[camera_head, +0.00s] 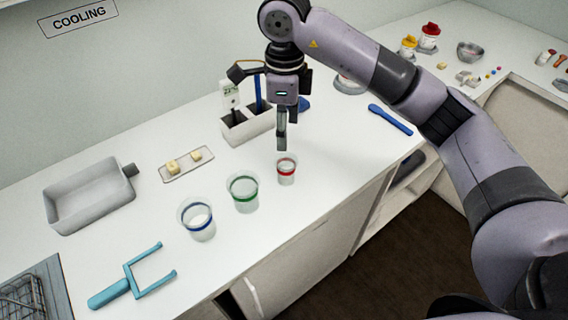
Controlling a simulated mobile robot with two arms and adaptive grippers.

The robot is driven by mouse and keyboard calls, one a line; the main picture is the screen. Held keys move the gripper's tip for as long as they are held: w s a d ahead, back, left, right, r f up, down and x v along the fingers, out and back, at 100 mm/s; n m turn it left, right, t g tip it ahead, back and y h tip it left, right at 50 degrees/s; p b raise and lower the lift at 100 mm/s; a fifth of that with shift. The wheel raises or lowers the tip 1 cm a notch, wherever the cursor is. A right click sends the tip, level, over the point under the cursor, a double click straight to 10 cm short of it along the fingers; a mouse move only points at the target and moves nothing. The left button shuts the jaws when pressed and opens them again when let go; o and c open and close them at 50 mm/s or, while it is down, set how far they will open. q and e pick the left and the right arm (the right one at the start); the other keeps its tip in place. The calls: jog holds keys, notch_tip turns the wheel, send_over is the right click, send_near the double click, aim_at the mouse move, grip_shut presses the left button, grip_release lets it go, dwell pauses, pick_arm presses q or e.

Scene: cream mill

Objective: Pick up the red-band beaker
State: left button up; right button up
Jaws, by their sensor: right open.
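The red-band beaker (287,171) stands upright on the white counter. It is the smallest and rightmost of three clear beakers in a slanting row. My right gripper (282,143) hangs pointing down just above and behind its rim. The gripper is open and holds nothing that I can see. From this side its fingers overlap, and I cannot tell whether a fingertip touches the rim. My left gripper is not in view.
The green-band beaker (243,194) and blue-band beaker (197,222) stand to the left. Behind are a grey holder (236,133) with upright tools and a small tray (187,175). A grey basin (89,202), blue fork-like tool (133,276) and blue utensil (390,119) lie around.

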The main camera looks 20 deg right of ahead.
jog(key=p, duration=0.2)
send_over(285, 170)
jog(key=w, duration=0.2)
notch_tip(285, 170, down, 6)
jog(key=shift+w+d+f, duration=0.1)
jog(key=shift+d+f, duration=0.1)
jog(key=shift+f, duration=0.45)
jog(key=shift+w+d+f, duration=0.1)
jog(key=shift+d+f, duration=0.05)
jog(key=shift+f, duration=0.45)
jog(key=shift+s+f+p, duration=0.1)
jog(key=shift+f+p, duration=0.25)
jog(key=shift+f, duration=0.2)
jog(key=shift+f+p, duration=0.3)
notch_tip(285, 170, down, 4)
jog(key=shift+d+r+p, duration=0.1)
jog(key=shift+r+p, duration=0.1)
jog(key=shift+p, duration=0.7)
jog(key=shift+f, duration=0.5)
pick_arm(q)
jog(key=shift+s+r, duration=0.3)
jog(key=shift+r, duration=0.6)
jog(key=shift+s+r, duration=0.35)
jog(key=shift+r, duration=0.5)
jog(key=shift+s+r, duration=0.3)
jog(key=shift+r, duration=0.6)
pick_arm(e)
jog(key=shift+w, duration=0.2)
jog(key=c, duration=1.2)
